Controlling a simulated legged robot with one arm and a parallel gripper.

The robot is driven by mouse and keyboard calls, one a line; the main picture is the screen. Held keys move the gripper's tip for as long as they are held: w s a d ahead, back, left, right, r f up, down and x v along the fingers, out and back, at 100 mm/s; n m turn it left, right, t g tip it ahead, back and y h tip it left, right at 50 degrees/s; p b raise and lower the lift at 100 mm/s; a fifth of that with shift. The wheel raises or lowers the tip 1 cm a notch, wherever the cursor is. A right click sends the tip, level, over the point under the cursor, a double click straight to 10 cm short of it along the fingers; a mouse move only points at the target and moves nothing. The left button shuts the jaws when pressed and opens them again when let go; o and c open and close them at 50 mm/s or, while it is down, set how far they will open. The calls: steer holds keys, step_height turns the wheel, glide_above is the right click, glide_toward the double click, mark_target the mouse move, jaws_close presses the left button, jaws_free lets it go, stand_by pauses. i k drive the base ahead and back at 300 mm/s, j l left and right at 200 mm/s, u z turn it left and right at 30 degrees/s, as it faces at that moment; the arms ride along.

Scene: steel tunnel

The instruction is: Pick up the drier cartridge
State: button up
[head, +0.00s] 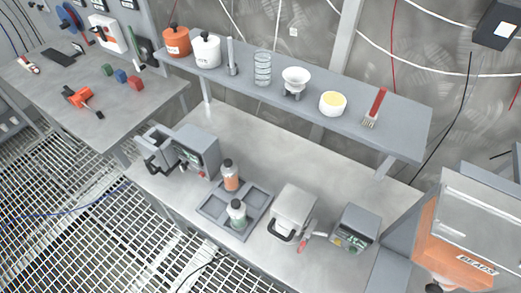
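Two small clear cylinders with grey-white tops stand upright in a grey compartment tray on the workbench, and they look like drier cartridges. The rear cylinder (231,177) has orange contents. The front cylinder (237,215) has greenish contents near its base. I cannot tell for sure which one is the drier cartridge. The grey tray (262,193) lies near the middle of the bench. My gripper does not show in the head view.
Left of the tray stands a grey machine (196,150); right are a handled grey box (293,212), red-handled pliers (308,231) and another box (356,228). A shelf (400,132) with pots, a spring and a brush overhangs the back. An orange bead hopper (455,250) stands right.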

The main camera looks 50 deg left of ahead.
mark_target(229, 170)
steer(key=u, duration=2.4)
steer(key=i+j+z, duration=0.3)
steer(key=j+z, duration=0.25)
steer(key=j, duration=0.2)
steer(key=i+j+z, duration=0.3)
steer(key=j, duration=0.15)
steer(key=j+z, duration=0.25)
steer(key=j, duration=0.15)
